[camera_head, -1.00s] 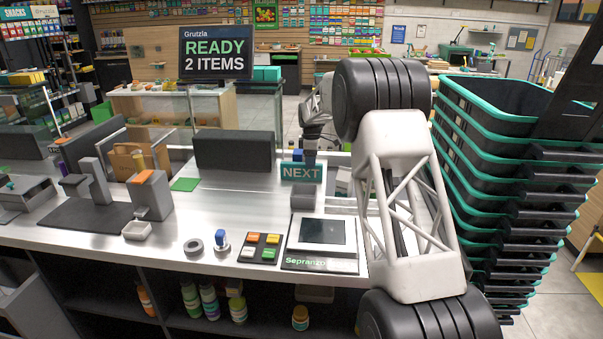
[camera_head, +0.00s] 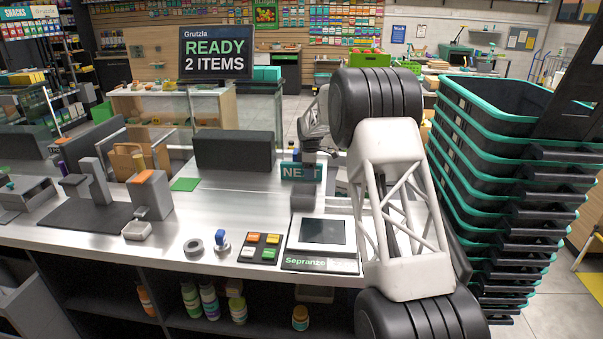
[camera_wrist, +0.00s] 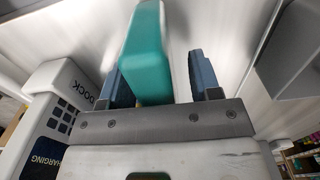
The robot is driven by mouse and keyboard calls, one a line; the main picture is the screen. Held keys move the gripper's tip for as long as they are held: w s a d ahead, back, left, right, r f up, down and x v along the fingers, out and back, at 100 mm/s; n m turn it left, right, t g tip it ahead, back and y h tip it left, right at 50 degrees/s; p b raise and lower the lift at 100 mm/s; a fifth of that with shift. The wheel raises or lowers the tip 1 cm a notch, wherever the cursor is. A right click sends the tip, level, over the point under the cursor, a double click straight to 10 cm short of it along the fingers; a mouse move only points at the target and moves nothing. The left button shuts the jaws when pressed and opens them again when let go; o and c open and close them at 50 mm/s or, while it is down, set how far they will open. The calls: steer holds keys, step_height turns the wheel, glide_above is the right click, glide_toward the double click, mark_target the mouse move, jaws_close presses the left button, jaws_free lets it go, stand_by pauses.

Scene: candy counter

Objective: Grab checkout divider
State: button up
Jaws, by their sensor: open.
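The checkout divider (camera_head: 297,173), a teal block marked NEXT, stands on the metal counter (camera_head: 245,212) in the head view. My gripper (camera_wrist: 158,66) is open, with two dark blue fingers. In the wrist view the teal divider (camera_wrist: 146,55) appears between the fingers, nearer the left one and partly covering it. A gap shows between the divider and the right finger. I cannot tell whether the left finger touches it. In the head view the fingers are small and hard to make out at the divider.
A screen (camera_head: 322,231) and a button pad (camera_head: 260,247) lie in front of the divider. A dark panel (camera_head: 235,150) stands to its left. Stacked baskets (camera_head: 490,165) rise close on the right. A white charging dock (camera_wrist: 57,110) is at left in the wrist view.

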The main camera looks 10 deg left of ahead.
stand_by(0.4)
steer(key=c, duration=1)
steer(key=shift+r, duration=0.1)
steer(key=shift+c, duration=0.3)
step_height(320, 180, up, 18)
stand_by(0.5)
